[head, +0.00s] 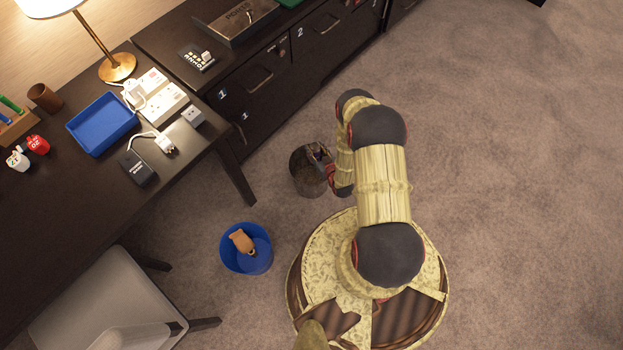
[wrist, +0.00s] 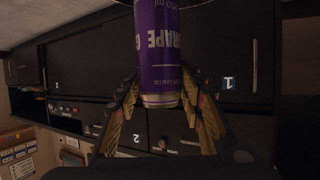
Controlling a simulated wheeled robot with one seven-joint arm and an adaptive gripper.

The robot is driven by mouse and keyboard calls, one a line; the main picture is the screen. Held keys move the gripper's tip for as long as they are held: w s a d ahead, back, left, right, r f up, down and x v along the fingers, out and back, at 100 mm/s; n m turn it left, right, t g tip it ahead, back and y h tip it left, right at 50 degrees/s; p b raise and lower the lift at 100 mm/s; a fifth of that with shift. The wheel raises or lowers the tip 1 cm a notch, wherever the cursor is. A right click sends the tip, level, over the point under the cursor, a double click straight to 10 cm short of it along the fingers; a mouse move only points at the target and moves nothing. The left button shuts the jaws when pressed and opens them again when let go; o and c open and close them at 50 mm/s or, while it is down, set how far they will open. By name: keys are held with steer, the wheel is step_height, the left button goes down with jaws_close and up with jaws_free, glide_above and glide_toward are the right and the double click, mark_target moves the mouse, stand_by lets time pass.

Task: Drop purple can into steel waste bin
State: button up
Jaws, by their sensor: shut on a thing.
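The purple can (wrist: 158,45), printed "GRAPE", is between the fingers of my gripper (wrist: 160,84) in the wrist view. My gripper is shut on its lower part in the picture, and the can's other end runs out of the top of the frame. In the head view the steel waste bin (head: 302,183), a dark round bin, stands on the carpet left of my arm. My gripper (head: 320,158) appears over the bin's opening there. It is small and partly hidden by my arm, and its height above the rim is hard to tell.
A blue bin (head: 233,262) holding a brown item (head: 242,241) stands on the carpet nearby. The dark desk (head: 70,210) and dark cabinets (head: 265,105) stand to the left and behind. A pale chair (head: 95,295) is at lower left. Carpet on the right is clear.

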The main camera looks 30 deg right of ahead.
mark_target(317, 156)
steer(key=shift+f+b, duration=1.05)
steer(key=shift+f, duration=0.85)
steer(key=o, duration=0.9)
steer(key=v, duration=1.2)
